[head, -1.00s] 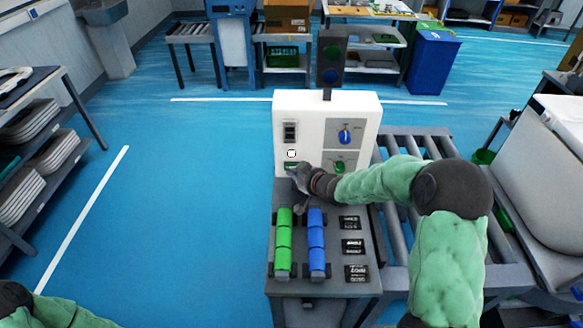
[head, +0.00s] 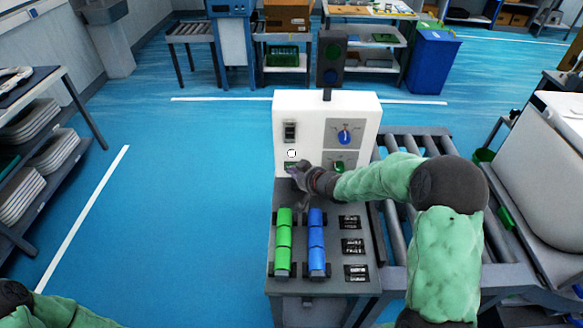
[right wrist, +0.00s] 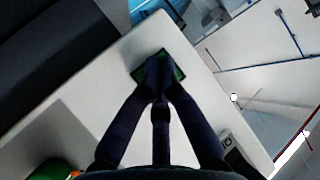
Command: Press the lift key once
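The white control box (head: 327,104) stands on the grey bench. On its front, low at the left, is a small key with green edges (head: 289,165), which I take as the lift key; its label is not readable. My right gripper (head: 293,170) is in front of this key and partly covers it. In the right wrist view, its fingers meet at the tips (right wrist: 158,72), over the dark green-edged key (right wrist: 177,72). They are shut and hold nothing; whether they touch the key cannot be told. My left gripper is out of view.
Above the key are a small white round spot (head: 291,153) and a black rocker switch (head: 290,130). A blue knob (head: 345,136) and a green knob (head: 340,166) sit to the right. Green rollers (head: 283,243) and blue rollers (head: 316,243) lie below on the bench.

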